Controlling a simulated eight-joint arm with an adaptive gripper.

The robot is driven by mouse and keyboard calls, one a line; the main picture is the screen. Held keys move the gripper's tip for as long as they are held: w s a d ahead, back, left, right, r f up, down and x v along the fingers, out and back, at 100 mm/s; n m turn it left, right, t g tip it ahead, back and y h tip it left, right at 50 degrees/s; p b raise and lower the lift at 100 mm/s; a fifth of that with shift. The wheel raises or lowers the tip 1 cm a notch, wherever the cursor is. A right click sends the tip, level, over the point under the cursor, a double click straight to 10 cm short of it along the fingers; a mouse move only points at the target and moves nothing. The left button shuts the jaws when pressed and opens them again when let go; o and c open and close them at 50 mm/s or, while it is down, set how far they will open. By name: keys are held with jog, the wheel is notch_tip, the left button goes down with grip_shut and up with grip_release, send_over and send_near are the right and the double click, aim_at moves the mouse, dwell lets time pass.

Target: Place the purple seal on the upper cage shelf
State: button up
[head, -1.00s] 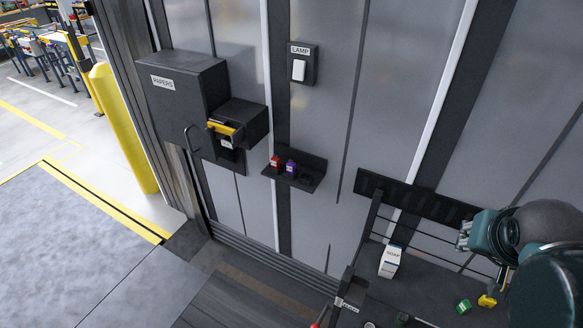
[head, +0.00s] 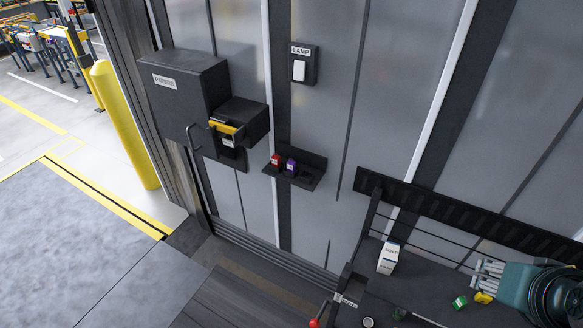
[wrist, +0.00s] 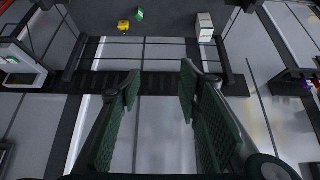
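The purple seal (head: 290,166) stands on a small black wall shelf (head: 305,181), right beside a red seal (head: 277,162). The cage (head: 440,212) is at the lower right, with a dark perforated top rail and thin bars. A dark cage surface (head: 420,270) carries several items; I cannot tell whether it is the upper shelf. My gripper (head: 482,281) is at the right, over the cage and well away from the purple seal. In the wrist view my gripper (wrist: 158,88) is open, its green pads wide apart with nothing between them.
A white carton (head: 388,258), a green item (head: 460,302) and a yellow item (head: 484,297) are on the cage surface. A black PAPERS box (head: 180,85), an open bin with a yellow edge (head: 240,122) and a LAMP switch (head: 302,65) are on the wall. The wall between shelf and cage is clear.

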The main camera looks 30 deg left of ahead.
jog(key=w+a+f+t+h+b, duration=0.15)
jog(key=w+a+b, duration=0.25)
jog(key=w+a, duration=0.8)
jog(key=w+a+f+t+h+b, duration=0.1)
jog(key=w+a+f+b, duration=0.2)
jog(key=w+a, duration=1)
jog(key=t+y+b, duration=0.3)
jog(key=t+b, duration=0.1)
jog(key=b, duration=0.1)
send_near(291, 167)
jog(key=shift+w+a+r+h, duration=0.25)
jog(key=shift+a+r, duration=0.15)
jog(key=shift+r, duration=0.05)
jog(key=shift+x, duration=1.4)
